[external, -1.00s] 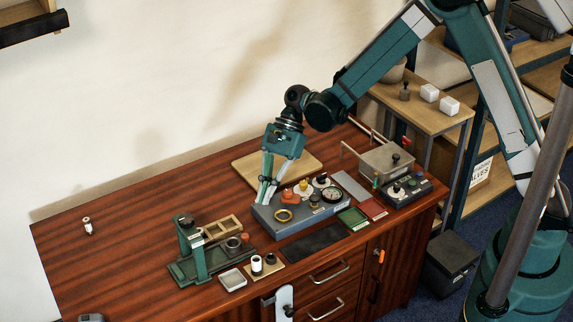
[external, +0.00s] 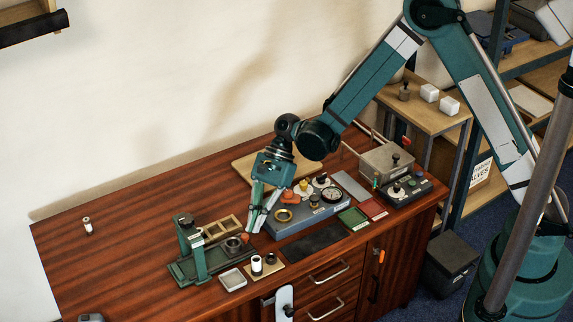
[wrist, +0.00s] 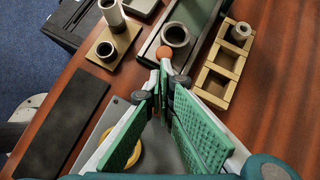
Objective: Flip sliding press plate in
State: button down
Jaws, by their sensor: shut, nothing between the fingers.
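The green press (external: 190,245) stands at the left front of the bench, with an upright column and a long low base. A dark ring-shaped cup (external: 233,243) sits on the base toward its right end; it also shows in the wrist view (wrist: 175,36). A small orange-brown knob (wrist: 163,53) is at the near end of the base, beside the cup. The plate's own outline is hard to make out. My gripper (external: 256,230) is shut and empty, tips down, just right of the press. In the wrist view its tips (wrist: 160,78) are close to the knob; contact cannot be told.
A wooden compartment tray (wrist: 220,68) lies beside the press base. A small wooden stand (wrist: 106,49) with a white cylinder and dark ring is on the other side. The grey instrument block (external: 300,215) with a yellow ring is right of my gripper. A dark mat (external: 305,243) lies in front.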

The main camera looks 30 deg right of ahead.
jog(key=a, duration=1.3)
jog(key=shift+a+b, duration=0.3)
jog(key=shift+a, duration=0.05)
jog(key=p+v, duration=0.2)
jog(key=v, duration=0.8)
jog(key=shift+d+r, duration=0.1)
jog(key=shift+r, duration=0.05)
dwell(0.4)
